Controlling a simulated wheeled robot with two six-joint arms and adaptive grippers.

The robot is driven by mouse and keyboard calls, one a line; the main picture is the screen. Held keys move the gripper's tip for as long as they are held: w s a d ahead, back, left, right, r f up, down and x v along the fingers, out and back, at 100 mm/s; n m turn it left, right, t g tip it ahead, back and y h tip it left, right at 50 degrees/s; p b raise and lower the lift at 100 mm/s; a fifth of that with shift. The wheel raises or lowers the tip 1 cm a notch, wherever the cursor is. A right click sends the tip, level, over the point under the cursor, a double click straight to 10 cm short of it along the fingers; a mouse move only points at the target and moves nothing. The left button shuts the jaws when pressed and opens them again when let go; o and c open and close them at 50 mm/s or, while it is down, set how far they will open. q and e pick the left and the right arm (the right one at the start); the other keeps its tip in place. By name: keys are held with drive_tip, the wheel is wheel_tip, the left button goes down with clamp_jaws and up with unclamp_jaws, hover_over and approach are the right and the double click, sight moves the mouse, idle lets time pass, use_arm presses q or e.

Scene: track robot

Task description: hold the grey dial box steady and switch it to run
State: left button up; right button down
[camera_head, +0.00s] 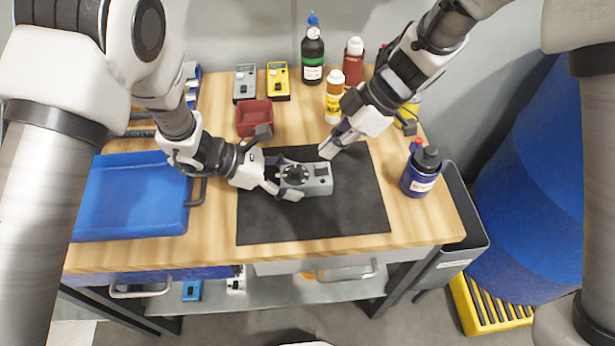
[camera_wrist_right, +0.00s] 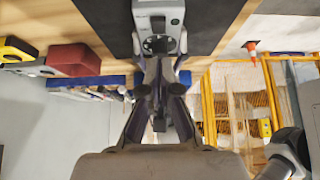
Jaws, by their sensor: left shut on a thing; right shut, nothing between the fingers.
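The grey dial box (camera_head: 319,180) lies on the black mat (camera_head: 270,226), with its black dial (camera_head: 294,174) toward its left end. My left gripper (camera_head: 287,178) is shut on the box's left end, one finger along each long side. My right gripper (camera_head: 328,151) is shut and empty, just above and behind the box, apart from it in the head view. In the right wrist view the box (camera_wrist_right: 158,14) is at the top, beyond the closed fingertips of my right gripper (camera_wrist_right: 160,68). The dial's setting is too small to read.
A grey meter (camera_head: 245,84) and a yellow meter (camera_head: 278,82) lie behind a red bin (camera_head: 254,118). Several bottles stand at the back, and a blue bottle (camera_head: 420,172) stands at right. A blue tray (camera_head: 130,200) is at left. The mat's front is clear.

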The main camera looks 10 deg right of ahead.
sight(320, 171)
drive_tip(key=shift+f, duration=1.4)
drive_tip(key=shift+f, duration=0.1)
drive_tip(key=shift+f, duration=0.75)
drive_tip(key=shift+f, duration=0.1)
drive_tip(key=shift+r, duration=3.05)
